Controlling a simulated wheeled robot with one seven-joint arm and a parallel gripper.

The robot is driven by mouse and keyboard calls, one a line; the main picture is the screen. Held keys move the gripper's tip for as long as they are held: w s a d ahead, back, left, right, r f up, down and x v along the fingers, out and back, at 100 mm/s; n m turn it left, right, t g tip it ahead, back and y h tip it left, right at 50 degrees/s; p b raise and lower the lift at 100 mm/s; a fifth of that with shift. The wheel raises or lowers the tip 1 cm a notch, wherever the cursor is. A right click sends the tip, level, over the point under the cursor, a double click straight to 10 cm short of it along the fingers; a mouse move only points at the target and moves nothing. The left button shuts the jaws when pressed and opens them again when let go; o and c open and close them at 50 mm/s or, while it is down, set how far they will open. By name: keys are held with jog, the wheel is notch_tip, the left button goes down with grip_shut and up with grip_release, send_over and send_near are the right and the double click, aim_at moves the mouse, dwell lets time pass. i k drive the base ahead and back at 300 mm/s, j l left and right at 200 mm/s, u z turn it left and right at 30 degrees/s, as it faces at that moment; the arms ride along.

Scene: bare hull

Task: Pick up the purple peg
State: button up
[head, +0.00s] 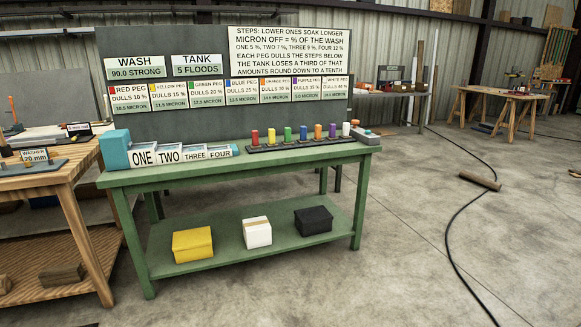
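The purple peg (332,130) stands upright in a dark rack (300,145) on the green bench. It is between the orange peg (318,131) on its left and the white peg (346,128) on its right. Red (255,137), yellow (271,135), green (288,133) and blue (303,132) pegs stand further left in the same row. My gripper is not in view.
A wooden table (70,165) stands at left. Floor in front is clear; a black cable (452,225) lies at right.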

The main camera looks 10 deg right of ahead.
aim_at(332, 137)
jog(key=i+l+z, duration=0.3)
jog(key=i, duration=0.65)
jog(key=i+z, duration=0.25)
jog(key=i, duration=0.75)
jog(key=i+l+u, duration=0.15)
jog(key=i+u, duration=0.25)
jog(key=i, duration=0.2)
jog(key=i+l+u, duration=0.35)
jog(key=i, duration=0.2)
jog(key=i+l+u, duration=0.8)
jog(key=i+l, duration=0.2)
jog(key=k+l, duration=0.05)
jog(key=l, duration=0.05)
